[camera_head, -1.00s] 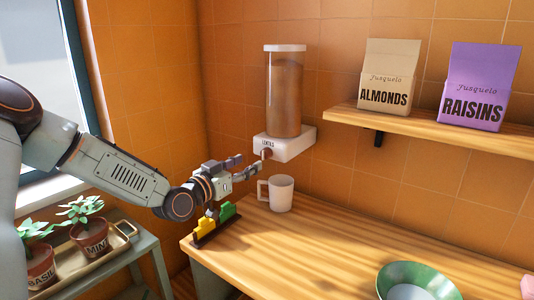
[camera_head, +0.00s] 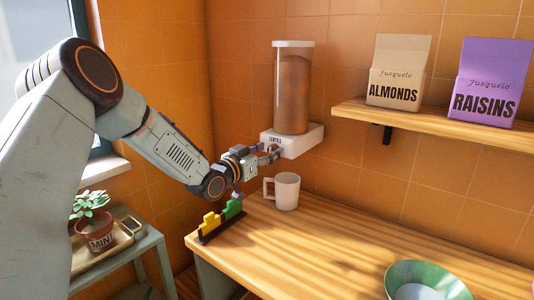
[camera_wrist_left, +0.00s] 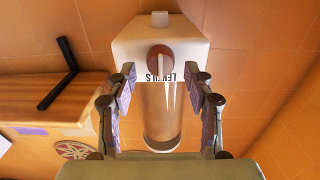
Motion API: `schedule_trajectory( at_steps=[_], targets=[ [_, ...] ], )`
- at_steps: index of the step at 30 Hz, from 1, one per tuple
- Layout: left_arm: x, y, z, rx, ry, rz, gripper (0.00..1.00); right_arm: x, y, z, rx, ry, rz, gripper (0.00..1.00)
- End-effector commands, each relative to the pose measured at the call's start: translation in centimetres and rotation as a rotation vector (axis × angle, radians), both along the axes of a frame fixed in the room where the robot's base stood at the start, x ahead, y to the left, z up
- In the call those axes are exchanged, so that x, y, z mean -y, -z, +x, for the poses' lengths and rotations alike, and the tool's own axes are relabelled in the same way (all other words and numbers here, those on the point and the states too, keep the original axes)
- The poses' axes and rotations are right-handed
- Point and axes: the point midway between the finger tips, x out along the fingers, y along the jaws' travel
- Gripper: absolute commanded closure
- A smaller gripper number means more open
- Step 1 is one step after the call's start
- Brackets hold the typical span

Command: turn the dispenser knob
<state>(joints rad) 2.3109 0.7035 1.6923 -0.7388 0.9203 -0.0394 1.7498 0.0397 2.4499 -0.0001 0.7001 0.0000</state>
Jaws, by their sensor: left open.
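The dispenser (camera_head: 293,95) is a tall clear cylinder of brown lentils on a white base (camera_head: 300,139) fixed to the tiled wall. Its round brown knob (camera_wrist_left: 161,60) shows on the base's front face in the left wrist view, beside the upside-down word LENTILS. My left gripper (camera_head: 272,153) is open at the base's front. In the left wrist view its fingers (camera_wrist_left: 160,80) stand apart on either side of the knob, and gaps show between them and it. In the head view the fingers largely cover the knob. My right gripper is not in view.
A white mug (camera_head: 286,191) stands on the wooden counter (camera_head: 320,240) below the dispenser. A yellow and green block piece (camera_head: 222,218) is left of it, under my left wrist. Almonds (camera_head: 398,72) and raisins (camera_head: 490,85) boxes stand on a shelf. A green bowl (camera_head: 425,280) is front right.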

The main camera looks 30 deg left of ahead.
Motion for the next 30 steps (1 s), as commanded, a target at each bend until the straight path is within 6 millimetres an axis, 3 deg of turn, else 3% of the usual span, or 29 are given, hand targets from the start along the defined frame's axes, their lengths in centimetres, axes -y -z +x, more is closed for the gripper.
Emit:
schedule_trajectory(
  at_steps=[10, 27, 30],
  targets=[
    [0.00, -0.01, 0.37, 0.000, -0.001, -0.001, 0.48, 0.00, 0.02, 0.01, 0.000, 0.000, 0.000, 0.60],
    [0.08, 0.04, 0.34, -0.001, 0.001, 0.000, 0.96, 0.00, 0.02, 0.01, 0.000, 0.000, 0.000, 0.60],
    [0.06, 0.08, 0.34, -0.002, 0.001, 0.000, 1.00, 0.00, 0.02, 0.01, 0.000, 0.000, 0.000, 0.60]
  ],
)
